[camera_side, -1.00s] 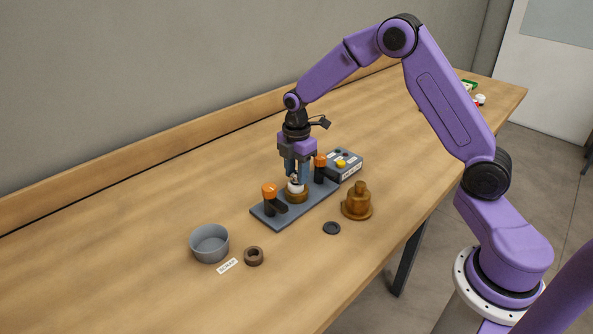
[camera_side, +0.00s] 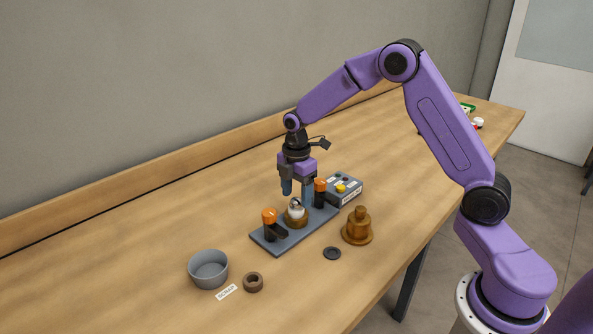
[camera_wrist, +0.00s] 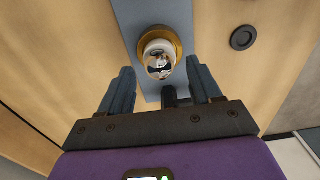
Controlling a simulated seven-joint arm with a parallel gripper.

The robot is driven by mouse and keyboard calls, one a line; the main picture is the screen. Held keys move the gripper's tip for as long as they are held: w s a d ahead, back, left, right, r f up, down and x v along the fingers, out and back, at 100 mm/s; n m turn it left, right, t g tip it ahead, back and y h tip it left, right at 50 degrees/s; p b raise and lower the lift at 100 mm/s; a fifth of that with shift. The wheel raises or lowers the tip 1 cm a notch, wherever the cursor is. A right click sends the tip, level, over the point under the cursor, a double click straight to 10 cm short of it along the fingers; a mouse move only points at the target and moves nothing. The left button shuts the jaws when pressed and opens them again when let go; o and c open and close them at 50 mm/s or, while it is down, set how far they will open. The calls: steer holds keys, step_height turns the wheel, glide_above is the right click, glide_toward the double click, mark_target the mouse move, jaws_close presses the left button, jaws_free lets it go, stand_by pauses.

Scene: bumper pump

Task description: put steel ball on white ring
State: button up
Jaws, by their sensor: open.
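The steel ball (camera_side: 296,203) sits on top of the white ring (camera_side: 295,212), which rests in a brass seat (camera_side: 297,221) on the grey base plate (camera_side: 278,246). In the wrist view the shiny ball (camera_wrist: 159,65) covers much of the white ring (camera_wrist: 157,46). My gripper (camera_side: 297,194) is open and empty. Its fingers are spread wide, slightly above and behind the ball, and do not touch it. In the wrist view the fingers (camera_wrist: 160,82) stand apart on both sides of the ball's near edge.
Two orange-topped black posts (camera_side: 270,218) (camera_side: 320,186) flank the seat. A control box (camera_side: 344,188) stands behind. A brass stepped part (camera_side: 357,227), a black disc (camera_side: 332,253), a brown ring (camera_side: 253,282) and a grey bowl (camera_side: 208,268) with a label are on the table.

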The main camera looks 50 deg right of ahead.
mark_target(297, 198)
step_height(297, 198, up, 11)
stand_by(0.3)
steer(key=s+a+m, duration=0.2)
steer(key=s+a, duration=0.2)
steer(key=s, duration=0.9)
steer(key=s+a+m, duration=0.2)
steer(key=s+a, duration=0.3)
steer(key=s, duration=0.8)
steer(key=s+d+f+m, duration=0.1)
steer(key=s+d, duration=0.2)
steer(key=s, duration=0.5)
steer(key=shift+s+d+f, duration=0.15)
steer(key=shift+s+d, duration=0.15)
steer(key=shift+s, duration=0.05)
